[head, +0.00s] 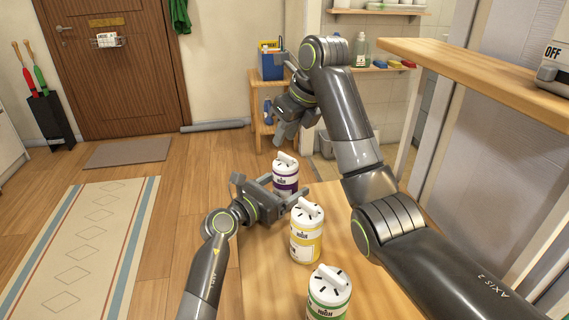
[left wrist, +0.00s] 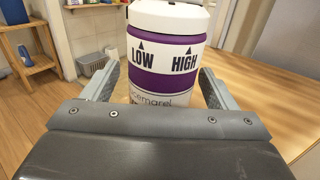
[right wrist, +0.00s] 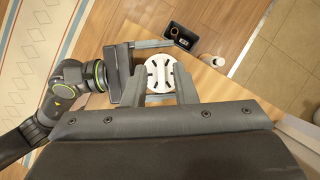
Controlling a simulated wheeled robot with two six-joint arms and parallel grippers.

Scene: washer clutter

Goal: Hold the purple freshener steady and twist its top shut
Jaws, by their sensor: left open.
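The purple freshener (head: 286,183) stands upright on the wooden table, with a white ridged top. In the left wrist view, its purple and white body (left wrist: 165,85) shows the words LOW and HIGH. My left gripper (head: 287,190) is open around the body, one finger on each side, with a visible gap at least on the left. My right gripper (head: 293,133) is above the freshener, pointing down. In the right wrist view its fingers are spread and empty, with the round white top (right wrist: 158,73) below and between them. Whether they touch it cannot be told.
A yellow freshener (head: 306,243) and a green freshener (head: 328,300) stand nearer on the same table (head: 258,275). A wooden shelf (head: 470,75) is at the right. A small stand with a blue caddy (head: 272,65) is behind. The floor at the left is open.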

